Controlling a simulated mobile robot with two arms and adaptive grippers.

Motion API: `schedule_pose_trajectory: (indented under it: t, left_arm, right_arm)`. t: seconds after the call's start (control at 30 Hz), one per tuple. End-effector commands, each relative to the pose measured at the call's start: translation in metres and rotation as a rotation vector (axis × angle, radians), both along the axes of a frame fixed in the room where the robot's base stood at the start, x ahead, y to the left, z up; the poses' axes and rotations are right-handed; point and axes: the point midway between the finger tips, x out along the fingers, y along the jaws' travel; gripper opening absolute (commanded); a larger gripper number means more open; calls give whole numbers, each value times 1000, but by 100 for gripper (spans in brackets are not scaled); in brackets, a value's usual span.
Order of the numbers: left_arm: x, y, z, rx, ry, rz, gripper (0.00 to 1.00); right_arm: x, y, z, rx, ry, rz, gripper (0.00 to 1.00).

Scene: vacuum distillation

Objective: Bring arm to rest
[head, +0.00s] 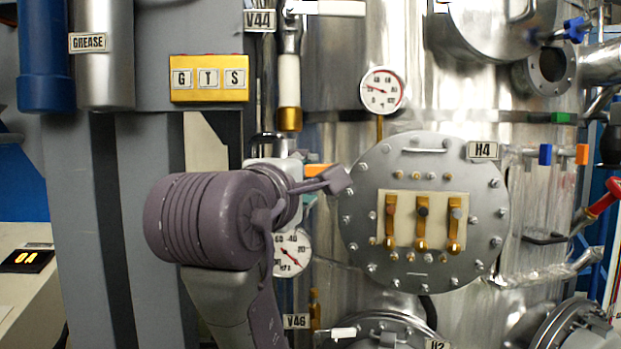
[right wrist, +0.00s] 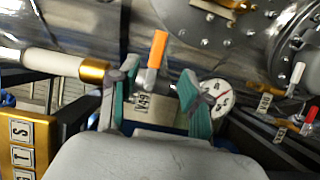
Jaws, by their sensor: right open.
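My right arm rises from the bottom of the head view, its purple-grey wrist in front of the steel vessel (head: 330,120). My right gripper (head: 328,182) points away from me and is partly hidden behind the wrist. In the right wrist view my right gripper (right wrist: 158,76) has its two teal-lined fingers spread apart. My left gripper is not in view.
A pressure gauge (head: 291,252) sits just below the gripper. The bolted H4 hatch (head: 415,277) is to its right, and another gauge (head: 382,91) is above. A yellow GTS box (head: 209,93) is on the left. Pipes stand close around the gripper.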

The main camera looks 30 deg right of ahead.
Motion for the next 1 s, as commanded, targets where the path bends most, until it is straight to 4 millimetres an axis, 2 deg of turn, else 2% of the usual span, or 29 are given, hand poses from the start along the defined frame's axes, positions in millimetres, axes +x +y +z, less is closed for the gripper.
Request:
schedule_pose_trajectory:
  t: [0.57, 0.67, 0.77, 0.83, 0.97, 1.0]
  left_arm:
    - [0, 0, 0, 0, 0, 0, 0]
    - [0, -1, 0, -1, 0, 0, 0]
    - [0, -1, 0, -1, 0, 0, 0]
    - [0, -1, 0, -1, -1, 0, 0]
    - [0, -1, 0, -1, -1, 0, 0]
    - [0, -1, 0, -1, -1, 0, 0]
  right_arm:
    - [0, 0, 0, -1, -1, 0, 48]
    - [2, 0, -5, 5, 3, 3, 48]
    - [15, -2, -30, 36, 23, 27, 48]
    - [30, -5, -65, 79, 47, 56, 48]
    - [54, -9, -157, 216, 103, 123, 48]
    - [57, -10, -187, 266, 121, 141, 48]
